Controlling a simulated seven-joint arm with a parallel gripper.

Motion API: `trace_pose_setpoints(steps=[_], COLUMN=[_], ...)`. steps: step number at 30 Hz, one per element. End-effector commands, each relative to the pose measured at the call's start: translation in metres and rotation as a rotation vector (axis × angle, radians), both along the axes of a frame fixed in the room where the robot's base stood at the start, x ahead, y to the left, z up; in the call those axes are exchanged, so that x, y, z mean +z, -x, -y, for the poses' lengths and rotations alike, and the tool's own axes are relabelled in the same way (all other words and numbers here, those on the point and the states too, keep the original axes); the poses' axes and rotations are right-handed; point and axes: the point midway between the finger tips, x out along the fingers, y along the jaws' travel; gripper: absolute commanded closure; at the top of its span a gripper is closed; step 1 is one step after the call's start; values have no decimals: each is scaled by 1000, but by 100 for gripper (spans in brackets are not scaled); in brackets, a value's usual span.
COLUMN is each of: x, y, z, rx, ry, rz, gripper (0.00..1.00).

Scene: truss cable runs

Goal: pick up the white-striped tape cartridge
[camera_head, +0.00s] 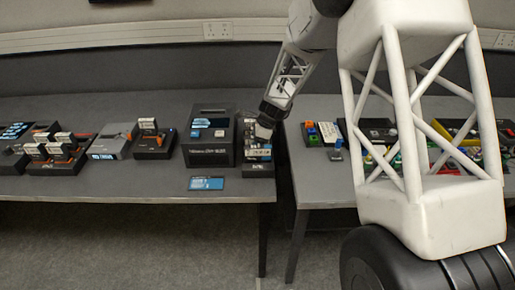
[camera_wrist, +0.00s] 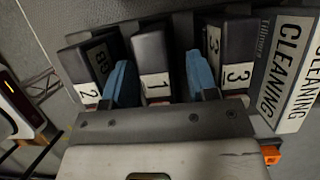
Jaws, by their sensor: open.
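My gripper (camera_wrist: 161,80) is open, with its two blue fingertips on either side of a dark cartridge with a white label marked 1 (camera_wrist: 154,60). I cannot tell whether the fingers touch it. Dark cartridges marked 2 (camera_wrist: 88,62) and 3 (camera_wrist: 238,42) stand to its left and right, also with white labels. I cannot tell for sure which one is the white-striped cartridge. In the head view my gripper (camera_head: 264,130) is over a small rack of cartridges (camera_head: 258,168) and hides part of it.
A dark boxy device (camera_head: 208,152) stands close left of the rack. A blue card (camera_head: 206,183) lies near the table's front edge. Further left are a grey device (camera_head: 113,141) and more cartridges in holders (camera_head: 60,150). A gap separates this table from the right one, which is cluttered.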

Motion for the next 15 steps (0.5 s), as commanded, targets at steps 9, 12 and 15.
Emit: trace_pose_setpoints(steps=[9,12,15], x=[0,0,0], y=[0,0,0], z=[0,0,0], rx=[0,0,0], ry=[0,0,0], rz=[0,0,0], gripper=[47,50,65])
